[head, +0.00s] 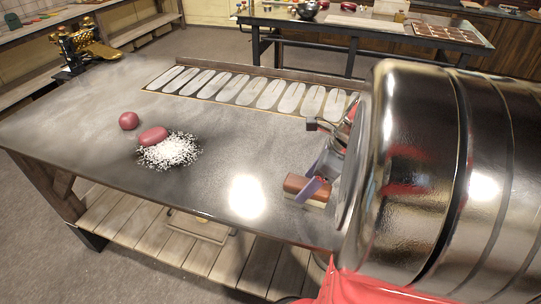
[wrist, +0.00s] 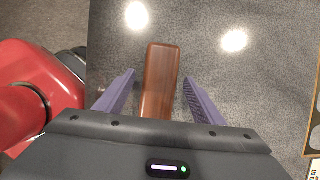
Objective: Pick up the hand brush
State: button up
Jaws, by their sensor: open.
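The hand brush (head: 309,186) has a reddish-brown wooden top and a pale lower edge. It lies on the metal table at the right, close to my arm. In the wrist view the brush (wrist: 162,72) shows as a long brown block, and its near end is hidden behind my gripper's body. My gripper (wrist: 157,88) is open, with one purple finger on each side of the brush and gaps between them. In the head view a purple finger of my gripper (head: 313,188) crosses in front of the brush; the other is largely hidden.
The table (head: 75,135) carries a red ball (head: 128,121), a red oblong lump (head: 153,136) beside a white powder pile (head: 170,150), and a row of oval moulds (head: 250,92) at the back. A brass machine (head: 82,48) stands at the far left corner. The table's front middle is clear.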

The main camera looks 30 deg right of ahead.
jog(key=shift+w+a+f, duration=0.1)
jog(key=shift+w+f, duration=0.05)
jog(key=shift+f, duration=0.3)
jog(key=shift+f, duration=0.25)
dwell(0.7)
jog(key=shift+c, duration=0.4)
jog(key=c, duration=1.1)
jog(key=shift+r, duration=0.15)
jog(key=shift+c, duration=0.2)
notch_tip(320, 180, up, 10)
jog(key=shift+r, duration=0.15)
